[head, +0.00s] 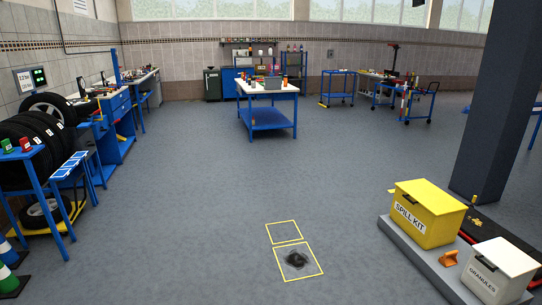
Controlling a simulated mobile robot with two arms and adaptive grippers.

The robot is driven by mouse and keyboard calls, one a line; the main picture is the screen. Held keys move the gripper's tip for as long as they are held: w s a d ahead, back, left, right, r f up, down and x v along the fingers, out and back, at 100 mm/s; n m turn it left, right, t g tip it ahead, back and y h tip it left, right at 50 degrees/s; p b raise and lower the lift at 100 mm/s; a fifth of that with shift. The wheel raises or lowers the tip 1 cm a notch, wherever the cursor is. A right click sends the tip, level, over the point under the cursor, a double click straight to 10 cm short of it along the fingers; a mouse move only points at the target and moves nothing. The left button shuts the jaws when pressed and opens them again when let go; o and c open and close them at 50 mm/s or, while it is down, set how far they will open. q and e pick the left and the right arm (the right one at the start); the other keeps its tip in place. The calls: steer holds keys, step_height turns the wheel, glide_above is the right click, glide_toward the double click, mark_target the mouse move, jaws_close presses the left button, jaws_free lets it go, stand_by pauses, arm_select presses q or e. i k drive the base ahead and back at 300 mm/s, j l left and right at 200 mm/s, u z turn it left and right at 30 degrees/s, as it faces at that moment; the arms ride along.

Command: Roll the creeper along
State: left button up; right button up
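I cannot make out a creeper for certain. A low, flat black and red thing (512,243) lies at the right edge, partly hidden behind the yellow and white boxes; I cannot tell what it is. Two yellow outlined squares are marked on the floor, a smaller one (284,232) and a larger one (288,277) in front of it. A dark patch or lump (297,259) lies inside the larger square. Neither of my grippers is in view.
A yellow spill kit box (428,212) and a white granules box (497,269) stand on a grey platform (440,276) at right, before a dark pillar (497,110). Tyres (30,140) and cones (8,280) line the left. A blue table (268,118) stands mid-room. The central floor is open.

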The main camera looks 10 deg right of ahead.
mark_target(476, 228)
steer(key=i+u, duration=0.25)
steer(key=i, duration=1.5)
steer(key=i+z, duration=0.25)
steer(key=i, duration=0.35)
steer(key=i+j+z, duration=0.2)
steer(key=i, duration=0.4)
steer(key=i+j+z, duration=0.1)
steer(key=i+z, duration=0.15)
steer(key=i, duration=0.35)
steer(key=i+l+z, duration=0.2)
steer(key=i+z, duration=0.2)
steer(key=i, duration=0.7)
steer(key=i+j+z, duration=0.15)
steer(key=i+z, duration=0.25)
steer(key=i, duration=0.7)
steer(key=i+z, duration=0.15)
steer(key=i, duration=0.45)
steer(key=i+z, duration=0.1)
steer(key=i, duration=0.5)
steer(key=i+j+z, duration=0.15)
steer(key=i, duration=0.45)
steer(key=i+j+z, duration=0.1)
steer(key=i, duration=0.5)
steer(key=i+l+z, duration=0.1)
steer(key=i+z, duration=0.65)
steer(key=z, duration=0.2)
steer(key=i+j+z, duration=0.25)
steer(key=i+z, duration=0.2)
steer(key=i+j+z, duration=0.25)
steer(key=z, duration=0.25)
